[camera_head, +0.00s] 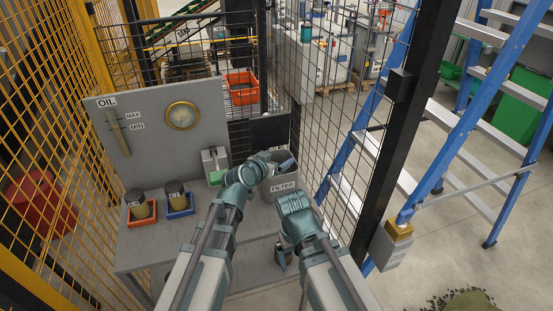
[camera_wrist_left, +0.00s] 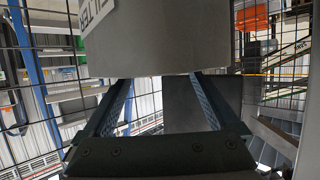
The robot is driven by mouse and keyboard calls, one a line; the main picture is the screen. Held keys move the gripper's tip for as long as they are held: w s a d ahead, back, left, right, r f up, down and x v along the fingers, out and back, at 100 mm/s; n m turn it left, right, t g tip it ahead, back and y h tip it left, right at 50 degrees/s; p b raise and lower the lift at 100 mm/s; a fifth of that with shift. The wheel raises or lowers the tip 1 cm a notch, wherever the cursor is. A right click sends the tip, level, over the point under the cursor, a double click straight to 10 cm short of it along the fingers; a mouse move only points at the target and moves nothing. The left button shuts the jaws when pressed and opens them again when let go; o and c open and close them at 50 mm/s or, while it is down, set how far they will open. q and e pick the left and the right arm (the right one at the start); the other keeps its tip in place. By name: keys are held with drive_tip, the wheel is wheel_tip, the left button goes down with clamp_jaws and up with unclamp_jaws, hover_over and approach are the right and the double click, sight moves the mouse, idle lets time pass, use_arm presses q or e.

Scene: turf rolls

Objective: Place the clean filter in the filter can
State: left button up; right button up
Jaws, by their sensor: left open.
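The grey filter can (camera_head: 267,190), labelled FILTER, stands at the right end of the bench. Its wall also fills the top of the left wrist view (camera_wrist_left: 160,45), with its label upside down at the left. My left gripper (camera_head: 282,163) is at the can's rim; in the left wrist view its two fingers (camera_wrist_left: 160,105) are apart, with nothing gripped. Two dark-capped, tan filters stand in a red tray (camera_head: 142,221) and a blue tray (camera_head: 181,212); their labels are too small to read. My right wrist is in front of the can; its jaws cannot be made out.
A grey panel with an OIL gauge and round dial (camera_head: 183,116) stands behind the bench (camera_head: 200,255). A small grey-green device (camera_head: 212,158) sits left of the can. Mesh fencing and a black post (camera_head: 385,150) close off the right side. The bench front is mostly clear.

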use_arm(q)
drive_tip(key=shift+r+p, duration=0.35)
drive_tip(key=shift+r, duration=0.3)
drive_tip(key=p+v, duration=0.2)
drive_tip(key=v, duration=0.5)
drive_tip(key=shift+s+f, duration=0.2)
drive_tip(key=shift+a, duration=0.1)
drive_tip(key=b+x, duration=0.3)
drive_tip(key=x, duration=0.5)
drive_tip(key=shift+w+f, duration=0.1)
drive_tip(key=shift+s+f+b, duration=0.25)
drive_tip(key=shift+f+b, duration=0.2)
drive_tip(key=shift+f, duration=0.05)
drive_tip(key=shift+a+r+p, duration=0.1)
drive_tip(key=shift+r+p, duration=0.25)
drive_tip(key=shift+f, duration=0.2)
